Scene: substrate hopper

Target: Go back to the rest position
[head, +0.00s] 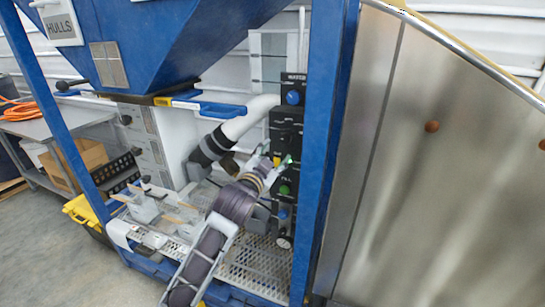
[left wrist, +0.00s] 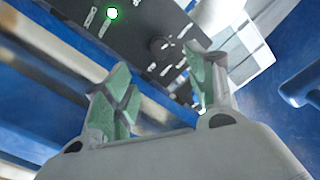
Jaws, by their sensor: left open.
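My left gripper (head: 272,161) is open, with its fingers in front of the black control panel (head: 286,130) on the blue frame. In the left wrist view its two green-padded fingers (left wrist: 165,92) stand apart with nothing seen between them. The panel shows beyond them as a dark plate (left wrist: 135,40) with a lit green lamp (left wrist: 112,13). In the head view the panel carries a blue knob (head: 293,98) at the top and a green button (head: 284,190) lower down. Whether the fingers touch the panel cannot be told. My right gripper is not in view.
A blue hopper (head: 170,35) hangs above, on blue posts (head: 325,150). A white pipe (head: 245,118) runs beside the panel. A steel wall (head: 450,170) closes the right side. Floor is clear at lower left.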

